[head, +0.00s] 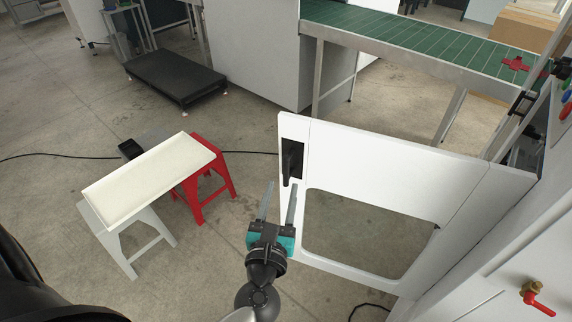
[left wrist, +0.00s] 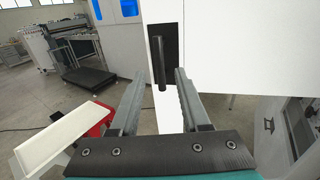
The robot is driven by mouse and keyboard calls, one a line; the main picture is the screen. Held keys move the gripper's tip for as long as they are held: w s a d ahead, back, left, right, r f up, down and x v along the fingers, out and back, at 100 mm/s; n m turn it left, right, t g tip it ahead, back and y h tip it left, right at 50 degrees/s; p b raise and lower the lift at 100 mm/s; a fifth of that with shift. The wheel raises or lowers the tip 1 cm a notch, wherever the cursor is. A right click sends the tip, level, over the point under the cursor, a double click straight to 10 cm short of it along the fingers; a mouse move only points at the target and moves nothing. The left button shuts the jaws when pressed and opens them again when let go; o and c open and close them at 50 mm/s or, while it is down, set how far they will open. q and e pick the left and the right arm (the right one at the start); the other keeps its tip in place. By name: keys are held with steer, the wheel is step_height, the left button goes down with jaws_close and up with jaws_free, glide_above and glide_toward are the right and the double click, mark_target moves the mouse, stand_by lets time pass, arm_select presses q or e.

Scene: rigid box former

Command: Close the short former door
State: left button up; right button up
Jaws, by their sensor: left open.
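The short former door (head: 375,160) is a white panel with a large rounded window opening. It stands swung out from the white machine at the right. Its black handle (head: 291,162) sits in a dark recess near the door's free edge. My left gripper (head: 280,188) is open and empty, just below the handle in the head view. In the left wrist view the handle (left wrist: 159,62) stands upright ahead of the two fingers (left wrist: 156,82), between them in the picture. I cannot tell whether the fingers touch the door. My right gripper is not in view.
A cream board (head: 150,178) on red and grey trestles stands to the left of the door. A green conveyor (head: 420,38) runs behind it. A black platform (head: 175,75) is on the floor further back. A red valve handle (head: 538,300) is on the machine at the right.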

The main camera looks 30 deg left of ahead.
mark_target(286, 173)
arm_select(q)
steer(key=p+x, duration=0.1)
steer(key=x, duration=0.6)
jaws_close()
stand_by(0.3)
stand_by(1.1)
